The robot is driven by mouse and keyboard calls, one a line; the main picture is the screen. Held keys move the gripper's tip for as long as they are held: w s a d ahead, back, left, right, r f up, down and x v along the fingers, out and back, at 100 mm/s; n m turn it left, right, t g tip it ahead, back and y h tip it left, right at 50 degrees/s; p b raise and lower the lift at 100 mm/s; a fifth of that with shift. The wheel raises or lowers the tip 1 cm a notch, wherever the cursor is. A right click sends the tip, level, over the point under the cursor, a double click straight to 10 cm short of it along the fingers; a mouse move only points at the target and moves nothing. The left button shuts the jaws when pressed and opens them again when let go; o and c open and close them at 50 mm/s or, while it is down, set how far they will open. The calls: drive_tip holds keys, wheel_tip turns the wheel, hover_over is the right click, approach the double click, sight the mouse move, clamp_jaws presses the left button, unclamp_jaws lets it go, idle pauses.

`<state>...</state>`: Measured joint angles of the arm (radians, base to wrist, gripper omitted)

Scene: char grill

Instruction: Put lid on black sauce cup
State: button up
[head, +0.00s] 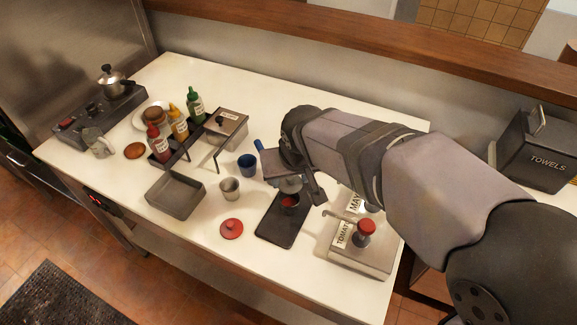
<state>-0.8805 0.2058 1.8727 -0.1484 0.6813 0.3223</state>
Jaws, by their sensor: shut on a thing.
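A small dark sauce cup (289,205) with red sauce inside stands on a black tray (275,238) near the middle of the counter. My gripper (290,184) is just above and behind this cup. It is shut on a small greyish round piece (289,187), which looks like a lid, held over the back of the cup. The red inside still shows in front of it. My fingers and wrist hide part of the held piece, and I cannot tell whether it touches the cup. A red lid (231,228) with a knob lies on the counter left of the tray.
A metal cup (229,189) and a blue cup (246,164) stand left of my gripper. A grey pan (175,196) and a sauce-bottle rack (178,156) are farther left. A metal container (359,250) with a red-knobbed tool stands right of the tray.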

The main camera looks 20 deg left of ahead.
sight(291, 189)
drive_tip(key=shift+a, duration=0.15)
drive_tip(key=shift+f, duration=0.1)
drive_tip(key=shift+f+b, duration=2.25)
drive_tip(key=shift+f, duration=0.45)
drive_tip(key=o, duration=1.1)
drive_tip(key=shift+c, duration=0.2)
